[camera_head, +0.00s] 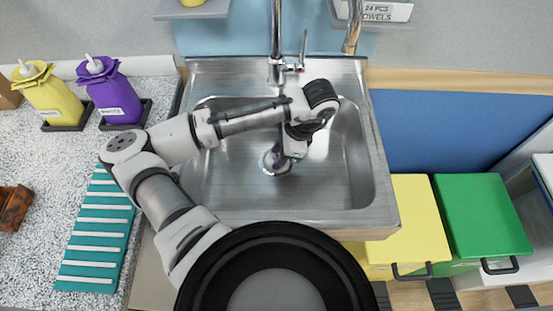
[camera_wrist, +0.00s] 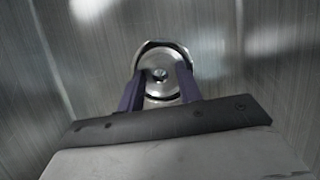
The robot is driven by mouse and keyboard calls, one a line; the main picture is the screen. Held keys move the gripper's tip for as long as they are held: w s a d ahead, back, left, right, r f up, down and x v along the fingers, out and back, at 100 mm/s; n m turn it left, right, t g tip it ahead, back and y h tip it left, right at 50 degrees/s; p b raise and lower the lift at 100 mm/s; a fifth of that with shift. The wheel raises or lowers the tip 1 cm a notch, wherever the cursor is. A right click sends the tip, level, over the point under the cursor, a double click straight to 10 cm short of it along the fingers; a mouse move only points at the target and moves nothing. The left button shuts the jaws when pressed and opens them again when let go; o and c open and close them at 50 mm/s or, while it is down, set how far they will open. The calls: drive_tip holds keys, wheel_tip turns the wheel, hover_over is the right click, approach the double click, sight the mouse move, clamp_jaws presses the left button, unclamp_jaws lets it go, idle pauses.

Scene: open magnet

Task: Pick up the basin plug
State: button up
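In the head view, my gripper (camera_head: 292,150) hangs inside the sink (camera_head: 205,195) just beside the drain (camera_head: 274,164). The plug itself is too small to make out there.
A faucet (camera_head: 277,45) stands behind the basin. Yellow (camera_head: 52,92) and purple (camera_head: 112,90) bottles and a teal ribbed mat (camera_head: 96,240) lie left. Yellow (camera_head: 412,225) and green (camera_head: 480,215) bins are right. The sink walls surround my gripper; the basin floor around the drain is clear.

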clamp_jaws()
drive_tip(key=shift+r, duration=0.1)
